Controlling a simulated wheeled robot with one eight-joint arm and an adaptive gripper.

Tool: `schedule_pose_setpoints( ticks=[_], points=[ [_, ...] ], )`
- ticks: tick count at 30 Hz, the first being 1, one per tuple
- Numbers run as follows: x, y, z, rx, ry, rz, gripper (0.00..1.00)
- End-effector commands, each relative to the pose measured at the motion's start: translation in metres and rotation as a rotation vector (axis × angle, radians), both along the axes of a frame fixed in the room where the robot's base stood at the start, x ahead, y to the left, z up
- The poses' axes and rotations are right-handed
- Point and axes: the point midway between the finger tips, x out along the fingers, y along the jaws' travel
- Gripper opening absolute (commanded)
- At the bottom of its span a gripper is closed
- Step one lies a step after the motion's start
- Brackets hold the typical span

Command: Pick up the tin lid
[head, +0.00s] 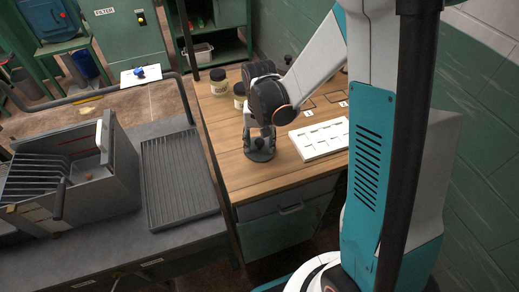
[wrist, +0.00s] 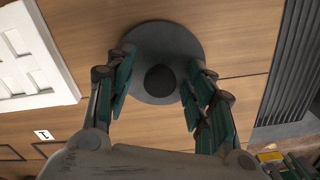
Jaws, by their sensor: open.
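The tin lid (wrist: 165,36) is a dark grey round disc with a black knob at its middle. It lies flat on the wooden bench top. In the head view the lid (head: 262,155) is near the bench's front edge, partly covered by my gripper (head: 260,141). In the wrist view my gripper (wrist: 157,78) is open, with one finger on each side of the knob. The fingertips overlap the disc's outer parts in the picture. I cannot tell whether they touch it. Nothing is held.
A white compartmented tray (head: 322,140) lies right of the lid. Two dark-lidded jars, one at the back (head: 218,81) and one nearer (head: 240,95), stand behind my gripper. A ribbed dark tray (head: 179,180) and a grey metal box (head: 113,178) are on the left counter.

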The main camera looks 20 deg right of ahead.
Motion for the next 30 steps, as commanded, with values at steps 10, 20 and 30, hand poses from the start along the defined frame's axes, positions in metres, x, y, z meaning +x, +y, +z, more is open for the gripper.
schedule_pose_setpoints(
  ticks=[10, 20, 30],
  points=[
    [0.000, 0.000, 0.001, 0.000, 0.000, 0.000, 0.04],
    [0.000, 0.000, 0.002, 0.000, 0.000, 0.000, 0.04],
    [0.000, 0.000, 0.034, 0.000, 0.000, 0.000, 0.04]
  ],
)
